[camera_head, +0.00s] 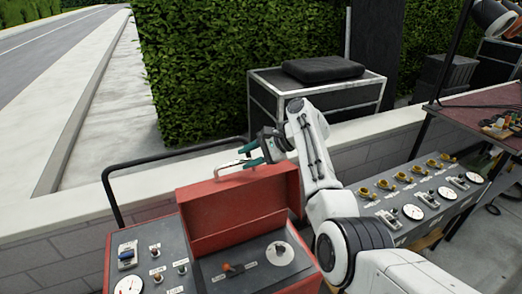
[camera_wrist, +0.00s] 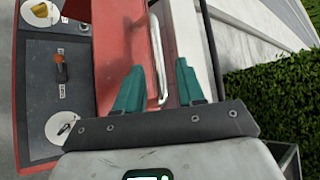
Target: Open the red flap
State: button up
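The red flap (camera_head: 238,205) stands raised, roughly upright, at the back of the red-framed box in the head view. The panel under it (camera_head: 262,262) is uncovered, with an orange switch and a white dial. A pale bar handle (camera_head: 232,165) sits along the flap's top. My gripper (camera_head: 251,155) is at the handle, its teal fingers spread apart. In the wrist view the flap (camera_wrist: 118,35) shows beyond the fingers. The handle (camera_wrist: 158,55) runs between the two open fingers (camera_wrist: 159,88), with visible gaps on both sides.
A grey control panel (camera_head: 148,262) adjoins on the left, with a black rail (camera_head: 113,195) behind it. Another panel with yellow knobs and gauges (camera_head: 425,195) stands right of my arm. A low wall and a hedge (camera_head: 230,60) lie behind.

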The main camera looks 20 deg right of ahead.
jog(key=shift+v, duration=2.5)
